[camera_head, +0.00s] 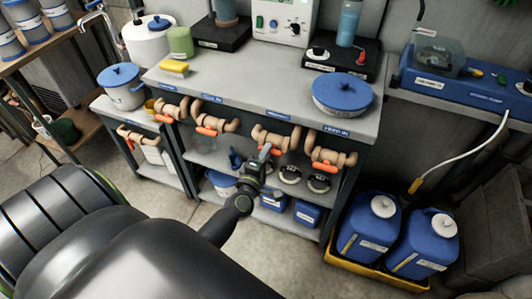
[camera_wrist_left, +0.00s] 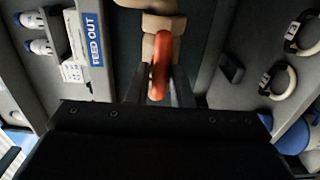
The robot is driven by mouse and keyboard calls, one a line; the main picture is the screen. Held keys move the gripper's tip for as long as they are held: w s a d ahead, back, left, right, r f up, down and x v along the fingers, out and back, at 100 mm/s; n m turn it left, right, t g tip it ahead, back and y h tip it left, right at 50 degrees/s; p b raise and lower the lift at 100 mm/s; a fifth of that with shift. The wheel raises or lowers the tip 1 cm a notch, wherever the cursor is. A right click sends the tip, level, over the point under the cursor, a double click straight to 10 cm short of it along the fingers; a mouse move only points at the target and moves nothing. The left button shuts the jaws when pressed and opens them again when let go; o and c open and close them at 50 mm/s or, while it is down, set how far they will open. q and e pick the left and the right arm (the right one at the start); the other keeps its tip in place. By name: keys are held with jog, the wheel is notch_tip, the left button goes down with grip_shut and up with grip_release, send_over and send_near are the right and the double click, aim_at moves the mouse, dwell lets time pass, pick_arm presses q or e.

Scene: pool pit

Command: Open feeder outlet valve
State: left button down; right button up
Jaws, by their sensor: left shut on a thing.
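The feeder outlet valve (camera_head: 275,138) is a tan pipe fitting under the front edge of the grey bench. Its orange lever (camera_wrist_left: 160,66) shows in the left wrist view, standing between the fingers below the tan valve body (camera_wrist_left: 163,22). A blue label reading FEED OUT (camera_wrist_left: 95,38) is left of it there. My left gripper (camera_head: 264,153) reaches up to this valve in the head view and is shut on the orange lever. The gripper hides most of the lever in the head view. My right gripper is not in view.
Similar valves with orange levers stand close on both sides, one on the right (camera_head: 330,157) and one on the left (camera_head: 213,123). A blue-lidded pot (camera_head: 342,93) is on the bench (camera_head: 250,83). Blue canisters (camera_head: 425,240) stand in a yellow tray (camera_head: 372,275) at the lower right.

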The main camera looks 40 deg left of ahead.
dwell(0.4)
pick_arm(q)
jog(key=c, duration=1.4)
grip_release()
jog(key=shift+s, duration=0.1)
